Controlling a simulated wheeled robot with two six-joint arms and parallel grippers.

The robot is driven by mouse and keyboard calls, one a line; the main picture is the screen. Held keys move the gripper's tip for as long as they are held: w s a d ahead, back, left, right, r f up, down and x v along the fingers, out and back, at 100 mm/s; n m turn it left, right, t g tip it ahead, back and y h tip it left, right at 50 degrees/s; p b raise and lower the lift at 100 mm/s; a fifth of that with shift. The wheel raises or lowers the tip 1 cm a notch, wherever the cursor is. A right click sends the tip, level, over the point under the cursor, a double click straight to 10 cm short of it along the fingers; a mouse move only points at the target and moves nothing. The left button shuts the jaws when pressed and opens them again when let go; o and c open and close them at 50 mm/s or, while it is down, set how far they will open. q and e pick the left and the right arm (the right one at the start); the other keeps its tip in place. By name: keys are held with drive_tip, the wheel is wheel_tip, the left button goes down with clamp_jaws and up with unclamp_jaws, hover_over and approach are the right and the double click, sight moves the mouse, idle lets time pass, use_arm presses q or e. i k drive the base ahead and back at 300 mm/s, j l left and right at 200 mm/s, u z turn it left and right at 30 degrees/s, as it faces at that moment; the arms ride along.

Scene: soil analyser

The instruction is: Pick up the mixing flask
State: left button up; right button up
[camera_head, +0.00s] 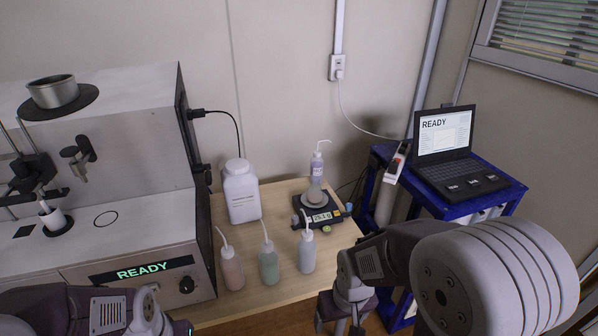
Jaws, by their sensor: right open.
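A small clear vessel (315,194), which looks like the mixing flask, stands upright on a black balance (322,217). A wash bottle with a pale violet label (317,174) shows directly above and behind it, so their outlines run together. My right gripper (340,322) points down at the bottom of the view, in front of the table's front edge. It is open and empty, apart from the flask, with its tips partly cut off by the frame. My left arm shows at the bottom left; its gripper (180,328) is mostly cut off, and its jaws cannot be made out.
Wash bottles with pink (232,268), green (268,265) and clear (307,252) contents stand along the table's front. A white jug (241,193) stands behind them. The analyser (130,225) reads READY at left. A laptop (455,155) sits on a blue cart (450,211) at right.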

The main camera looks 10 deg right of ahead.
sight(315, 194)
drive_tip(key=i+l+u, duration=0.2)
drive_tip(key=l+u, duration=0.2)
drive_tip(key=l, duration=0.2)
drive_tip(key=i+l+u, duration=0.15)
drive_tip(key=l+u, duration=0.25)
drive_tip(key=l, duration=0.3)
drive_tip(key=l+u, duration=0.4)
drive_tip(key=l, duration=0.25)
